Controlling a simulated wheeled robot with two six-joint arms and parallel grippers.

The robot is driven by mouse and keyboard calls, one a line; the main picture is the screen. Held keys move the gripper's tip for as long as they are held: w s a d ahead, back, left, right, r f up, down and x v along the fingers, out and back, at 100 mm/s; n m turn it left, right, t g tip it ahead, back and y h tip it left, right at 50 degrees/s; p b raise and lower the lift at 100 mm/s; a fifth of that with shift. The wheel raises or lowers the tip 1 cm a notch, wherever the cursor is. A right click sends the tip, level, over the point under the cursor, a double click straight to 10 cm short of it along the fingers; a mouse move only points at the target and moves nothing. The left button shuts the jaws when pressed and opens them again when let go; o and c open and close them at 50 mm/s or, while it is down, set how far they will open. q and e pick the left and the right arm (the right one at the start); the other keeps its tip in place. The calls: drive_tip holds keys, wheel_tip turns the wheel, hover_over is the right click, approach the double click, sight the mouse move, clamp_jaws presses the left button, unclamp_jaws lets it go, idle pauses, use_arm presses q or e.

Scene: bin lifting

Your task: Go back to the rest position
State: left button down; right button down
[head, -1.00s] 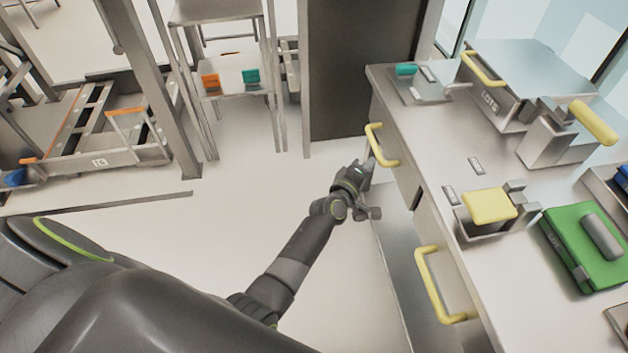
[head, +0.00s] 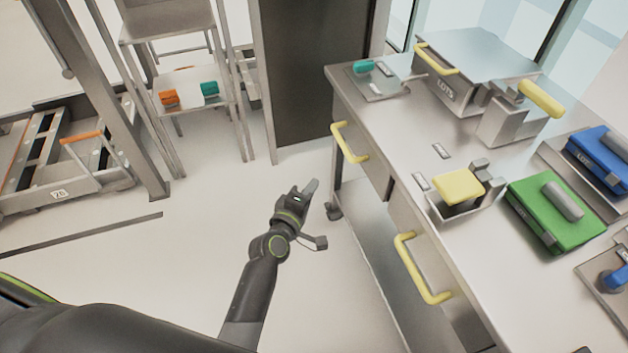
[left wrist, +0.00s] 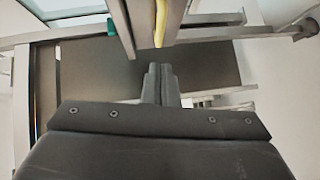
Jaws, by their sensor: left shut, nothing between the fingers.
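My left gripper (head: 310,188) is out over the floor, left of the metal workbench (head: 410,125), with nothing in its fingers. In the left wrist view its fingers (left wrist: 160,84) are pressed together and empty. They point toward the underside of the bench, where a yellow handle (left wrist: 160,22) shows ahead of them. In the head view the gripper is apart from the upper yellow drawer handle (head: 345,145) and the lower yellow drawer handle (head: 418,272). My right gripper is not in view.
On the bench are a green case (head: 545,222), a blue case (head: 600,152), a yellow-topped fixture (head: 458,187) and a steel box (head: 450,85) with a yellow handle. A shelf stand (head: 190,85) and a low cart (head: 70,175) stand at the left. Floor left of the gripper is clear.

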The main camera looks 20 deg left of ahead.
use_arm(q)
drive_tip(key=shift+s, duration=0.15)
drive_tip(key=s+a+f+m+g+y, duration=0.1)
drive_tip(key=s+a+f+m+g, duration=0.15)
drive_tip(key=s+f, duration=0.55)
drive_tip(key=s+a+f+m+g, duration=0.2)
drive_tip(key=s+f+g, duration=0.1)
drive_tip(key=f, duration=0.8)
drive_tip(key=s+a+f+m+g+y, duration=0.1)
drive_tip(key=s+a+f+m+g, duration=0.15)
drive_tip(key=s+f, duration=0.55)
drive_tip(key=s+a+f+m+g, duration=0.2)
drive_tip(key=s+a+f, duration=0.1)
drive_tip(key=s, duration=0.6)
drive_tip(key=s+a+f+m+g+y+p, duration=0.1)
drive_tip(key=s+a+f+m+g, duration=0.1)
drive_tip(key=s+f, duration=0.4)
drive_tip(key=s+a+f+m+g, duration=0.2)
drive_tip(key=s+a+f+g, duration=0.1)
drive_tip(key=s, duration=0.9)
wheel_tip(320, 180, down, 2)
drive_tip(key=shift+s+a+f+m+y, duration=0.3)
drive_tip(key=shift+a+m+y, duration=0.1)
drive_tip(key=shift+a, duration=0.15)
